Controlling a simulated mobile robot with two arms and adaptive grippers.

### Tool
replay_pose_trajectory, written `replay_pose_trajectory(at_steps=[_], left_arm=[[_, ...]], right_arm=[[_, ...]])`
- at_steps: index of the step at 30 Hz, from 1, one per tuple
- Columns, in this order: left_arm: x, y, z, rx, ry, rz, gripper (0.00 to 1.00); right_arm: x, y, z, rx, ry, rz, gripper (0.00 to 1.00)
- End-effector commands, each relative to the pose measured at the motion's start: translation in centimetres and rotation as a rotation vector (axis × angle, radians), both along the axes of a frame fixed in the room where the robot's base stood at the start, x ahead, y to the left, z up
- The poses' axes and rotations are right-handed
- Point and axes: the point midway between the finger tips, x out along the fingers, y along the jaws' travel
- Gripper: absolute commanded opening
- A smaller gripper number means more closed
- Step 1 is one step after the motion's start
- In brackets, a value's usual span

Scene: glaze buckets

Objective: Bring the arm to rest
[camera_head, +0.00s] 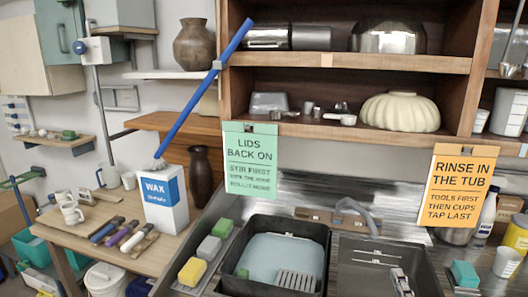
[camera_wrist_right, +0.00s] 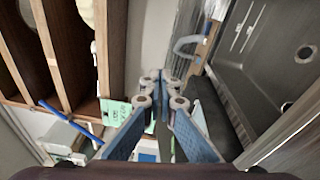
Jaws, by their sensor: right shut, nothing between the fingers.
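My right gripper (camera_head: 399,276) shows small at the lower edge of the head view, in front of the right sink basin. In the right wrist view its fingers (camera_wrist_right: 163,88) meet at their tips, with nothing held between them. The gripper appears free of surrounding objects. My left gripper is not in view.
A black tub (camera_head: 318,234) with a grey-blue bottom stands left of the sink basin (camera_head: 350,262); the basin also shows in the wrist view (camera_wrist_right: 262,70). A faucet (camera_head: 357,212) rises behind. A WAX box (camera_head: 160,203), a green sign (camera_head: 250,160) and an orange sign (camera_head: 461,187) stand around.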

Motion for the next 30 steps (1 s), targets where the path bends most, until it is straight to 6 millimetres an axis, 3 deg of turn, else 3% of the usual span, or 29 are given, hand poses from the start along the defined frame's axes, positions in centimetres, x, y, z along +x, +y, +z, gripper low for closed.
replay_pose_trajectory(at_steps=[8,14,17,22,30], left_arm=[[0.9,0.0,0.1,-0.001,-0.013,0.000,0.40],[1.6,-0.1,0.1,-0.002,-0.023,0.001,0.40],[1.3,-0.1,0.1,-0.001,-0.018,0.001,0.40],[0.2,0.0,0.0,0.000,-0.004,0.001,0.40],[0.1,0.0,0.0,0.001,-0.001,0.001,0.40]], right_arm=[[-2.7,-0.7,-4.5,0.280,0.123,-0.107,0.00],[-6.6,-0.3,-9.8,0.567,0.268,-0.237,0.00],[-9.5,0.6,-13.0,0.736,0.365,-0.322,0.00],[-16.1,3.6,-18.2,1.030,0.563,-0.503,0.00],[-25.5,8.9,-22.1,1.321,0.826,-0.750,0.00]])
